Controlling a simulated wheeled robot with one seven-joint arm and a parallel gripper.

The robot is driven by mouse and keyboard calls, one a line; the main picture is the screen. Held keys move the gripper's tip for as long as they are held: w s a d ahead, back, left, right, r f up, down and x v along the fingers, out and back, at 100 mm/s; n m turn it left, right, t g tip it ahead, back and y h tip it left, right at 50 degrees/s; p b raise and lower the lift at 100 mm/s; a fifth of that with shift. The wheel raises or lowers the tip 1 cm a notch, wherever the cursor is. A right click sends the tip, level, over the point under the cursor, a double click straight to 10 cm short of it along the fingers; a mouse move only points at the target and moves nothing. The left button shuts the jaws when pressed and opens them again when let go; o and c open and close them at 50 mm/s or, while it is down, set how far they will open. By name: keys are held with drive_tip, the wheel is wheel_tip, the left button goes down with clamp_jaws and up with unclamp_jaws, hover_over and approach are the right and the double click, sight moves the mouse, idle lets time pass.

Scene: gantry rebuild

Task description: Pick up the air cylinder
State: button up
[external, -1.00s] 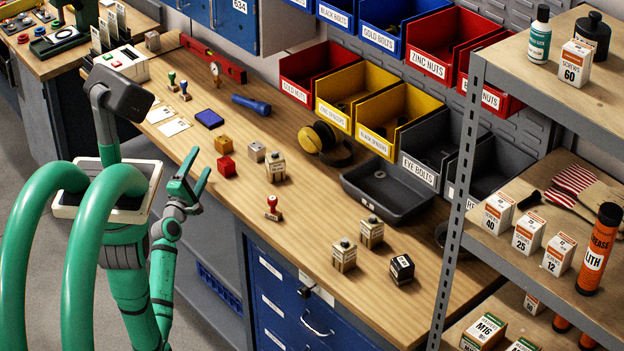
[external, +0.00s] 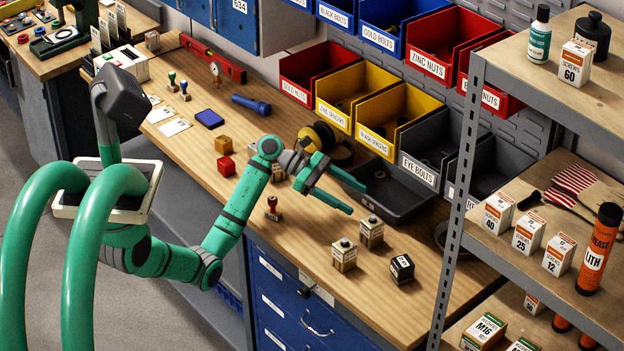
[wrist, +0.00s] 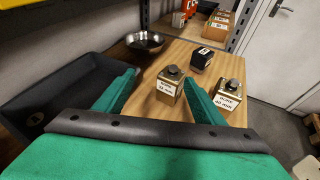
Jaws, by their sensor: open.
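Two small block-shaped cylinders with brass-coloured bodies, white labels and a knob on top stand upright on the bench. The one nearer the tray (external: 371,233) shows ahead between my fingers in the wrist view (wrist: 169,88). The other (external: 344,256) stands just outside the right finger in the wrist view (wrist: 230,100). The label numbers are too small to read surely. A similar labelled block farther left is now largely covered by my arm. My gripper (external: 357,200) is open and empty, above the bench, short of the two cylinders; its fingers also frame the wrist view (wrist: 160,78).
A black block (external: 401,268) stands behind the cylinders. A dark tray (external: 408,212) lies beside my gripper, and a metal bowl (wrist: 145,41) is beyond it. A shelf post (external: 462,190) rises at the right.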

sight(378, 225)
drive_tip(key=s, duration=0.1)
drive_tip(key=s+d, duration=0.1)
drive_tip(key=s+g+y, duration=0.1)
drive_tip(key=shift+s+d+f+m, duration=0.15)
drive_tip(key=shift+d+f+m, duration=0.05)
drive_tip(key=shift+f+m, duration=0.1)
drive_tip(key=x, duration=1)
drive_tip(key=shift+s, duration=0.1)
drive_tip(key=shift+c, duration=0.7)
clamp_jaws()
